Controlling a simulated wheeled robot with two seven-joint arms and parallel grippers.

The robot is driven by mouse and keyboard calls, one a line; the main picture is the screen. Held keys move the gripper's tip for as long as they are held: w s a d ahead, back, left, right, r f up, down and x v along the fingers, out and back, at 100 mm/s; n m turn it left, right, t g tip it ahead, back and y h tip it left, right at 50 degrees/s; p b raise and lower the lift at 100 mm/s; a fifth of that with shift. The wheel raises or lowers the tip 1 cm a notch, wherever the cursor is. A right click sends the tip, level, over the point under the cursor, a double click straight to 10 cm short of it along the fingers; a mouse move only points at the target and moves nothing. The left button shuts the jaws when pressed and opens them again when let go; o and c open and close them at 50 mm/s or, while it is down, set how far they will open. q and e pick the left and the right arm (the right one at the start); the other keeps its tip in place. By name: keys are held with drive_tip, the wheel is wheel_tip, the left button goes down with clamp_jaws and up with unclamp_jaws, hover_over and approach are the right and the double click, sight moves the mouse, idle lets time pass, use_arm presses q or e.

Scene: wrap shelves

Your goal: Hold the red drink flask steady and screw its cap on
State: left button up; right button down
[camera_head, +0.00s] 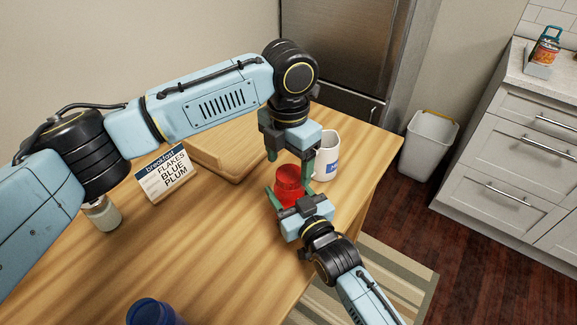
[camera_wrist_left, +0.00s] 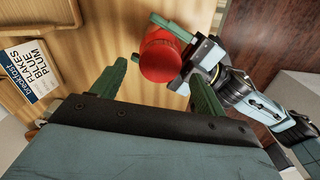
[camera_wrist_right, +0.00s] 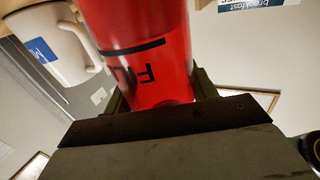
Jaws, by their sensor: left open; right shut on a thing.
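The red drink flask (camera_head: 288,194) stands near the table's right side; its lettered body fills the upper middle of the right wrist view (camera_wrist_right: 140,25). My right gripper (camera_head: 289,199) is shut on the flask's body from the near side. A round red cap (camera_wrist_left: 160,60) shows at the flask's top in the left wrist view and in the head view (camera_head: 287,172). I cannot tell how tightly it sits. My left gripper (camera_head: 290,163) points down just above the cap, open, with a finger to either side.
A white mug (camera_head: 327,157) with a blue label stands close behind the flask. A wooden board or box (camera_head: 215,150), a breakfast flakes box (camera_head: 163,174) and a jar (camera_head: 102,213) are to the left. A blue object (camera_head: 152,312) is at the front. The table's middle is clear.

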use_arm(q)
wheel_tip(320, 180, up, 2)
drive_tip(key=shift+r, duration=0.2)
drive_tip(key=shift+n, duration=0.3)
drive_tip(key=shift+c, duration=0.4)
